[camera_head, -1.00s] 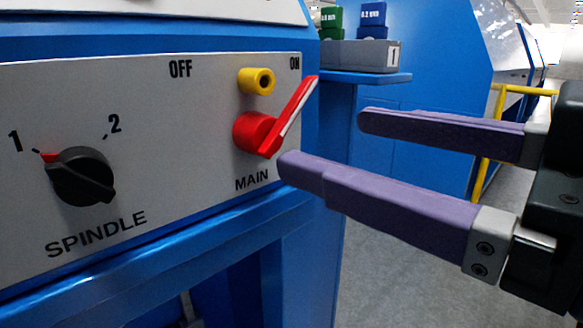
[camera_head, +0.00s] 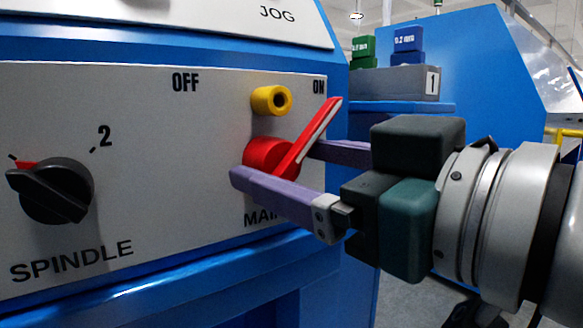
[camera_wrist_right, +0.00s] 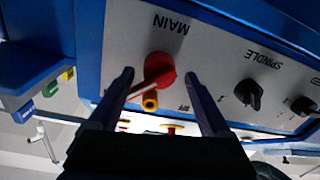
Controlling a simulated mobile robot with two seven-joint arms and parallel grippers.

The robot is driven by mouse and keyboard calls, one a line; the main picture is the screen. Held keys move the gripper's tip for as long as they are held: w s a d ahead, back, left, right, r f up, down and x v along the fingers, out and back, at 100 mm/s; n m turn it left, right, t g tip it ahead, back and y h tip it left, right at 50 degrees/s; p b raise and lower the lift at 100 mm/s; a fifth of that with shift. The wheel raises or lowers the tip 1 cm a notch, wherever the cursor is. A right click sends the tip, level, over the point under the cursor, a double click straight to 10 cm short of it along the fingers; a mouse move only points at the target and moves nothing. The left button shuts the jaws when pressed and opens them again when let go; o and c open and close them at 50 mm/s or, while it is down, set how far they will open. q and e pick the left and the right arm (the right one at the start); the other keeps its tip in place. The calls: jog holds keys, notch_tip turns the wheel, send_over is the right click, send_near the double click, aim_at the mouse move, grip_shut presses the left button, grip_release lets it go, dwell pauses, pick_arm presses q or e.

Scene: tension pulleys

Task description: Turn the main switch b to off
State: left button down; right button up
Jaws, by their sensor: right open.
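The red main switch (camera_head: 268,158) sits on the light grey panel (camera_head: 160,130) and its lever tilts up and right toward the ON label. My right gripper (camera_head: 275,165) is open, with one purple finger in front of and below the switch and the other behind the lever. In the right wrist view the switch (camera_wrist_right: 159,68) lies between the two spread fingers of the gripper (camera_wrist_right: 160,80). I cannot tell whether either finger touches the lever. My left gripper is not in view.
A yellow cylinder (camera_head: 271,100) sticks out just above the switch. The black SPINDLE knob (camera_head: 52,190) is at the left of the panel. A blue ledge runs below. Green (camera_head: 363,50) and blue (camera_head: 408,42) blocks stand on a grey box (camera_head: 395,84) behind.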

jog(key=shift+w+a, duration=0.15)
jog(key=shift+w, duration=0.1)
jog(key=shift+r, duration=0.1)
grip_shut()
dwell(0.5)
dwell(0.3)
